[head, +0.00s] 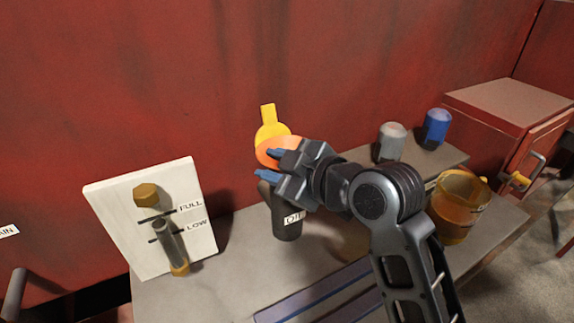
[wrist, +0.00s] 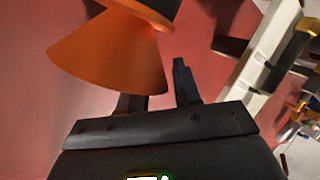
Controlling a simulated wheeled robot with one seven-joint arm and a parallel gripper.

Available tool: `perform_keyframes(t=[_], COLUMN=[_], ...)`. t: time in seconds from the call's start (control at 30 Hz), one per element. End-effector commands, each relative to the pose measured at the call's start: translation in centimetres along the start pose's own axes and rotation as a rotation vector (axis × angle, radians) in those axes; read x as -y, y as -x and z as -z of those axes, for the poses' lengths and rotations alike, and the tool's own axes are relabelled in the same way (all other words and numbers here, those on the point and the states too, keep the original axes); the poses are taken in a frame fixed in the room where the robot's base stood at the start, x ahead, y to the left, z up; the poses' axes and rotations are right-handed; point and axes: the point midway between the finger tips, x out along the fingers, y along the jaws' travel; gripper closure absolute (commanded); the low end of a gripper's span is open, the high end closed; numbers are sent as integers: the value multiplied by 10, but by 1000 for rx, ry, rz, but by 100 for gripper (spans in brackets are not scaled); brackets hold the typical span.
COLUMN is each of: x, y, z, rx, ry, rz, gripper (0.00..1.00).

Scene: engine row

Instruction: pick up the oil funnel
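The orange oil funnel (head: 276,150) shows just beyond my fingertips in the head view, above a dark bottle (head: 286,222) with a partly hidden label. A yellow piece with an upright tab (head: 269,122) shows directly behind and above the orange part. My gripper (head: 273,165) is open, with its two blue-tipped fingers apart. In the wrist view the funnel's orange cone (wrist: 108,52) covers much of one finger. The other finger (wrist: 184,82) stands clear to the right of the cone. I cannot tell whether a finger touches the funnel. My gripper hides the funnel's lower part.
A white FULL/LOW board (head: 110,225) stands at left on the grey bench (head: 230,265). A grey jar (head: 391,142) and a blue jar (head: 437,126) stand on a shelf at right, near an amber jug (head: 455,205). A red wall (head: 180,80) rises close behind.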

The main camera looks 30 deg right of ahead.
Motion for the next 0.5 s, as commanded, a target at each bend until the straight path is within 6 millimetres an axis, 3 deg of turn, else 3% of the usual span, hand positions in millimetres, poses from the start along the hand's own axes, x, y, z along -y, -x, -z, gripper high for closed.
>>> perform_keyframes(t=[0.13, 0.5], x=[0, 0], y=[0, 0], z=[0, 0], rx=[0, 0], ry=[0, -1], rz=[0, 1], gripper=[67, 100])
